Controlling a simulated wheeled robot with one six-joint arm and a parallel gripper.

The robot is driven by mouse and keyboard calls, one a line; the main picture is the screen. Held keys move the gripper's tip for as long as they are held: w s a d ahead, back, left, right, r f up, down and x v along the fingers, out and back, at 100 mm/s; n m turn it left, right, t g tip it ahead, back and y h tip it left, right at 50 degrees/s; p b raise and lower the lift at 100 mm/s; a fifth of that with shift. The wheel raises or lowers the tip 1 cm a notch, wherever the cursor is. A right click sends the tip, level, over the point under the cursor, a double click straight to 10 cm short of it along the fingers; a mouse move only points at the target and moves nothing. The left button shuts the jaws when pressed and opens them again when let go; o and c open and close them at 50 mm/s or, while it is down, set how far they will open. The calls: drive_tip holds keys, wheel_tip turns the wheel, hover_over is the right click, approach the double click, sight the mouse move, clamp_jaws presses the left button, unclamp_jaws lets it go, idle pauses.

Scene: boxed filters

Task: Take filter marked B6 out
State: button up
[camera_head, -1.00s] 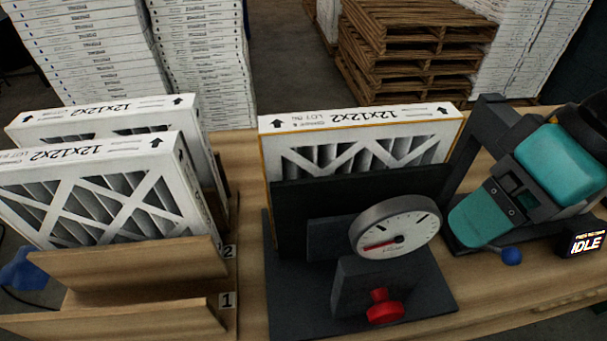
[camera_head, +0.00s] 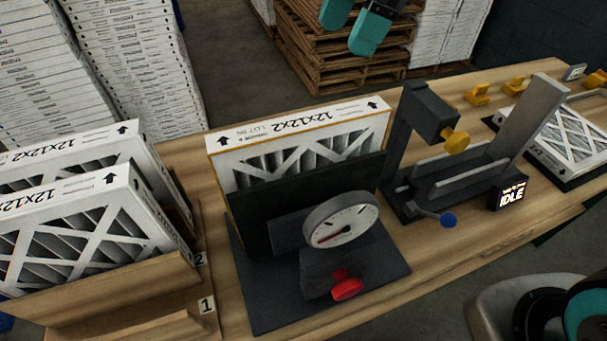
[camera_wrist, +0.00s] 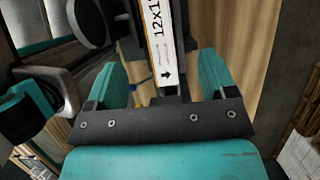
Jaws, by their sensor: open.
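A white boxed filter (camera_head: 298,132) with a yellow edge stands upright in the black gauge fixture (camera_head: 275,312). Its top edge reads 12x12x2 with a lot mark too small to read surely. The fixture's plate hides its lower part. My gripper (camera_head: 352,25) is open at the top of the head view, above and beyond the filter, apart from it. In the wrist view, my gripper's teal fingers (camera_wrist: 163,78) are spread wide, with the filter's top edge (camera_wrist: 162,40) showing between them. Nothing is held.
Two more filters (camera_head: 75,195) stand in the wooden rack (camera_head: 110,290) at left, slots marked 1 and 2. A gauge (camera_head: 341,219) and red knob (camera_head: 346,289) front the fixture. Right are a black press frame (camera_head: 407,130), an IDLE display (camera_head: 510,194) and a flat filter (camera_head: 570,140).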

sight(309, 120)
drive_tip(key=x, duration=1.1)
drive_tip(key=shift+s, duration=0.1)
drive_tip(key=x, duration=0.1)
drive_tip(key=p+x, duration=0.1)
drive_tip(key=x, duration=0.1)
drive_tip(key=p+x, duration=0.1)
drive_tip(key=shift+s+a+f, duration=0.15)
drive_tip(key=shift+s+f, duration=0.2)
drive_tip(key=shift+a+f, duration=0.1)
drive_tip(key=shift+f, duration=0.25)
drive_tip(key=shift+f, duration=0.25)
drive_tip(key=c, duration=1.4)
drive_tip(key=shift+c, duration=0.2)
